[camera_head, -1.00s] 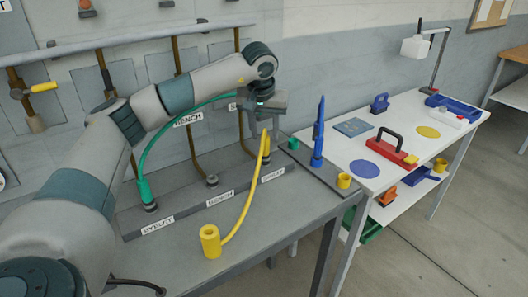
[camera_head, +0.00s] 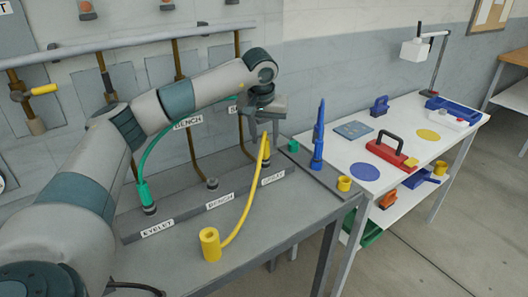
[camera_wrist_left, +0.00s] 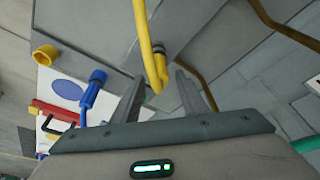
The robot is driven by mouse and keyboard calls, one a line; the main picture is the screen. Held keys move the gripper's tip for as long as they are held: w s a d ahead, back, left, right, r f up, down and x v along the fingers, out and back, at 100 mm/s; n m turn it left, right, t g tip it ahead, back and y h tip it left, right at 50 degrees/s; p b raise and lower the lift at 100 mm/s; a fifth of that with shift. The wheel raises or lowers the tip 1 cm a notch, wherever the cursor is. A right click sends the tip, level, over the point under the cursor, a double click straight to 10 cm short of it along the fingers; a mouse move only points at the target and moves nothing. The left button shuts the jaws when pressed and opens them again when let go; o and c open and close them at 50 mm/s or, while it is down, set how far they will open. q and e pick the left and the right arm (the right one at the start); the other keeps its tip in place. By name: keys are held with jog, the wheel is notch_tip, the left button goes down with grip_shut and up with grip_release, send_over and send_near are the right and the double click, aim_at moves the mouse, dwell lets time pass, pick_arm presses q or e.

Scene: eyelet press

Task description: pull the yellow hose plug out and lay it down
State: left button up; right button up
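The yellow hose plug (camera_head: 266,149) stands upright in the socket labelled SPRAY at the right end of the grey rail. Its yellow hose (camera_head: 243,208) curves down to a yellow cylinder (camera_head: 210,243) on the bench. My left gripper (camera_head: 265,126) is over the plug, fingers pointing down and apart. In the left wrist view, the top bend of the hose lies between the open fingers (camera_wrist_left: 163,100); the plug (camera_wrist_left: 162,62) shows beyond it at a dark ring. I cannot tell whether any finger touches it. My right gripper is not in view.
A green hose with its plug (camera_head: 144,194) is in the EYELET socket; the middle BENCH socket (camera_head: 212,184) is empty. A blue upright tool (camera_head: 318,137), a green piece (camera_head: 293,146) and a yellow cup (camera_head: 344,183) stand right of the rail. The grey bench front (camera_head: 275,220) is clear.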

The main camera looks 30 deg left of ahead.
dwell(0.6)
pick_arm(q)
jog(key=shift+c, duration=0.6)
grip_shut()
jog(key=shift+r+p, duration=0.45)
jog(key=shift+r, duration=0.05)
jog(key=shift+r, duration=0.35)
jog(key=shift+r+p, duration=2)
jog(key=shift+r, duration=0.7)
